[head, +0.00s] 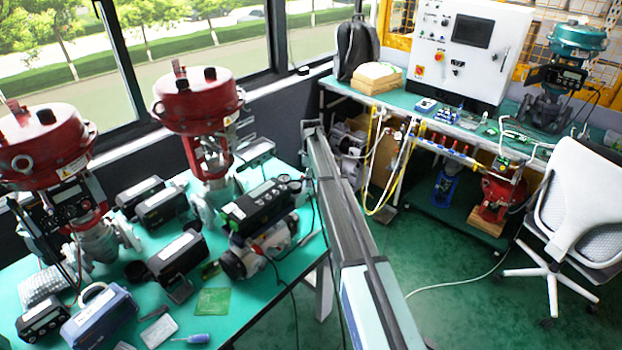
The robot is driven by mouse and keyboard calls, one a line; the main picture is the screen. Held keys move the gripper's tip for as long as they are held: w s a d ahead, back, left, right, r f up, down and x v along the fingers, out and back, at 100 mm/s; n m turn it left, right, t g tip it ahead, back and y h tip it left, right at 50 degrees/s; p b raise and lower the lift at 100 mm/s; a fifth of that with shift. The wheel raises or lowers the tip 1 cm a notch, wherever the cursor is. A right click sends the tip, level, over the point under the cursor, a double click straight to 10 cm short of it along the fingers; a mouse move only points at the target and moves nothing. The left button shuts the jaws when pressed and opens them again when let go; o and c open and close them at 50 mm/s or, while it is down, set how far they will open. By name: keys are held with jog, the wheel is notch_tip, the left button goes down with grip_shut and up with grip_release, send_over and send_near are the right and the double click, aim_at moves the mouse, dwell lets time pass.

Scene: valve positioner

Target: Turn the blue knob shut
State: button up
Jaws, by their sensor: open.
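I cannot pick out the blue knob with certainty. A row of small red-handled valves (461,147) runs along the front edge of the far bench, and a small blue part (422,130) shows at its left end, too small to identify. A blue valve body (446,188) stands under that bench. My gripper is not in this view, so its place relative to any knob does not show.
The near green table (255,318) holds two red actuators (198,100) (42,145), several black positioners and a screwdriver (190,338). A rail (345,215) runs between table and far bench (395,105). A white chair (585,205) stands right. Green floor (430,260) is open between.

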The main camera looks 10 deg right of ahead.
jog(key=shift+f, duration=0.75)
grip_shut()
jog(key=shift+m, duration=0.4)
jog(key=m+b, duration=0.2)
jog(key=m, duration=0.1)
jog(key=shift+f, duration=0.1)
jog(key=m+b, duration=0.2)
jog(key=m, duration=0.3)
jog(key=m+b, duration=0.1)
jog(key=m, duration=0.3)
jog(key=shift+m, duration=0.4)
jog(key=m+b, duration=0.1)
jog(key=m, duration=0.3)
jog(key=shift+s+a, duration=0.1)
jog(key=shift+m, duration=0.3)
